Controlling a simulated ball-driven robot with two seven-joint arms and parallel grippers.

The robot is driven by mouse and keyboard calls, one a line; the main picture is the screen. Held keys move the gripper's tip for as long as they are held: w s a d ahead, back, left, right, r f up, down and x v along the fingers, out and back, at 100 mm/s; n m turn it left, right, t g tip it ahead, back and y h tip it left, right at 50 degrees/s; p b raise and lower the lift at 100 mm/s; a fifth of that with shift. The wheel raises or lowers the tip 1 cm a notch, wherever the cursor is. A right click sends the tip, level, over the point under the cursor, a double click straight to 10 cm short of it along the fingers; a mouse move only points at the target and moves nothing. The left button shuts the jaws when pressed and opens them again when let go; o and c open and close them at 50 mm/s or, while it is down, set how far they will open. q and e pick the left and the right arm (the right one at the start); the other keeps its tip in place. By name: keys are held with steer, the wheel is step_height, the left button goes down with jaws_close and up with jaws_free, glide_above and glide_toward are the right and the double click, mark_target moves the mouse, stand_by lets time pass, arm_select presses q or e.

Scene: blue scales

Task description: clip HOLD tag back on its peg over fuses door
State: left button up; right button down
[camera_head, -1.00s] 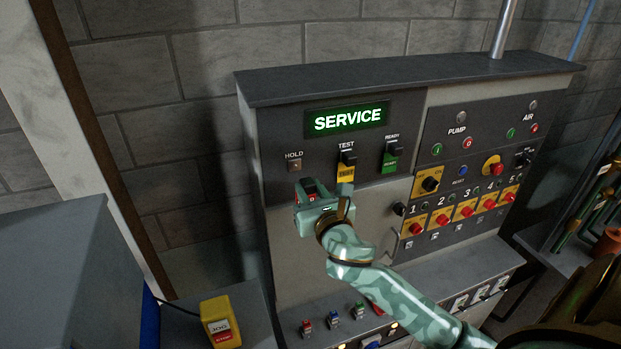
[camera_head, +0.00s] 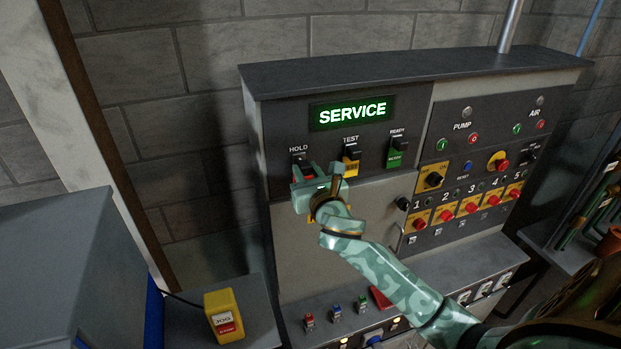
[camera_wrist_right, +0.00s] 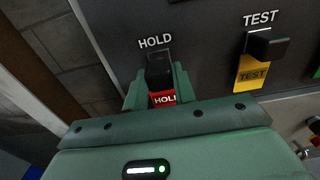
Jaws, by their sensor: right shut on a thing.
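The HOLD tag is red with a black clip on top; in the right wrist view its red face (camera_wrist_right: 163,98) and black clip (camera_wrist_right: 160,70) sit between the fingers. My right gripper (camera_wrist_right: 159,88) is shut on it, and in the head view the gripper (camera_head: 318,174) is up at the panel below the HOLD label. The clip is right in front of the HOLD peg's place and hides the peg, so I cannot tell whether it is seated. The pale fuses door (camera_head: 370,215) is below, partly behind my right arm. My left gripper is not in view.
The TEST tag (camera_head: 351,167) and the READY tag (camera_head: 395,158) hang to the right on their pegs. A lit SERVICE display (camera_head: 352,113) is above. Switches and red knobs fill the right panel. A yellow JOG box (camera_head: 224,316) stands at lower left.

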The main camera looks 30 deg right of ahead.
steer(key=shift+w+d, duration=0.1)
steer(key=shift+w, duration=0.35)
steer(key=shift+w+d, duration=0.15)
steer(key=shift+w, duration=0.4)
stand_by(1.8)
steer(key=c, duration=1.1)
jaws_free()
steer(key=shift+o, duration=0.2)
steer(key=shift+s, duration=0.1)
steer(key=b+v, duration=0.3)
steer(key=v, duration=1.3)
steer(key=shift+s, duration=0.1)
